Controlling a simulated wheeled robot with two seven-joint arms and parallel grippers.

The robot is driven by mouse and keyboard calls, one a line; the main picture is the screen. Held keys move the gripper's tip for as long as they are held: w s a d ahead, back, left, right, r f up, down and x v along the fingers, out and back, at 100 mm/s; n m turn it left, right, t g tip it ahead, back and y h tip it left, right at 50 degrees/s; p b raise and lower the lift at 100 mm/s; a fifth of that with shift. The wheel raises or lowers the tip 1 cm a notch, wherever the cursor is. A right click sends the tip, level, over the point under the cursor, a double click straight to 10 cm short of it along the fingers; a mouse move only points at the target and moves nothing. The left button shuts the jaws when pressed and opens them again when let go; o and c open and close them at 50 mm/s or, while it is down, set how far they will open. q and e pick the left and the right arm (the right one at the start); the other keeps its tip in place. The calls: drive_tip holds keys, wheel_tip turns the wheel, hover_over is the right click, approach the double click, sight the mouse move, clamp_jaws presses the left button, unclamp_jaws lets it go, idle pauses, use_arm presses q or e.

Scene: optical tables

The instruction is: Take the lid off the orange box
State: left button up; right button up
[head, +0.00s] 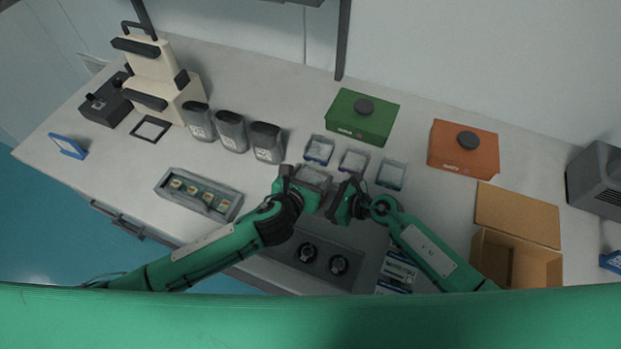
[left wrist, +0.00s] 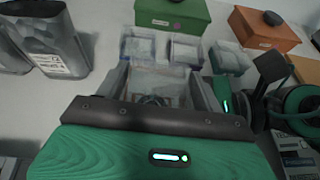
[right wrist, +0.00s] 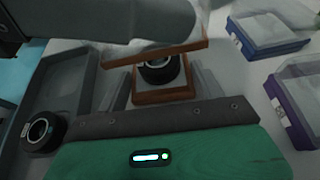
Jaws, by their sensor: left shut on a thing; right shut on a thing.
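A small clear-topped box (head: 314,176) is between my two grippers in the head view. In the right wrist view its orange base (right wrist: 165,96) sits between my right gripper's fingers (right wrist: 163,88). A black ring-shaped part (right wrist: 159,69) shows inside it. The clear lid (right wrist: 150,48), with an orange lower edge, is above and tilted, with a gap at the front. My left gripper (head: 308,184) is shut on the clear lid, which shows between its fingers in the left wrist view (left wrist: 158,82). My right gripper (head: 336,203) is shut on the base. The lid's far edge is hidden.
Several clear-topped boxes (head: 353,160) stand just beyond. A grey tray (head: 365,268) with black rings lies in front. An open cardboard box (head: 530,272) is at right.

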use_arm(q)
drive_tip(key=shift+f, duration=0.15)
use_arm(e)
drive_tip(key=shift+s+d+f, duration=0.1)
drive_tip(key=shift+s+f, duration=0.2)
drive_tip(key=shift+f, duration=0.25)
drive_tip(key=o, duration=1.2)
drive_tip(key=shift+o, duration=1.3)
use_arm(q)
drive_tip(key=shift+s, duration=0.2)
use_arm(e)
drive_tip(key=shift+r, duration=0.15)
use_arm(q)
drive_tip(key=shift+w+f, duration=0.1)
drive_tip(key=shift+w, duration=0.15)
use_arm(e)
drive_tip(key=shift+w+r, duration=0.15)
drive_tip(key=shift+w, duration=0.15)
use_arm(q)
wheel_tip(320, 180, down, 3)
drive_tip(key=b, duration=0.2)
drive_tip(key=shift+b, duration=0.4)
use_arm(e)
drive_tip(key=v, duration=1)
drive_tip(key=shift+s+d+r, duration=0.1)
drive_tip(key=shift+s+d, duration=0.05)
drive_tip(key=shift+d, duration=0.2)
drive_tip(key=shift+s+d+r, duration=0.2)
drive_tip(key=shift+d+r, duration=0.15)
drive_tip(key=shift+d, duration=0.1)
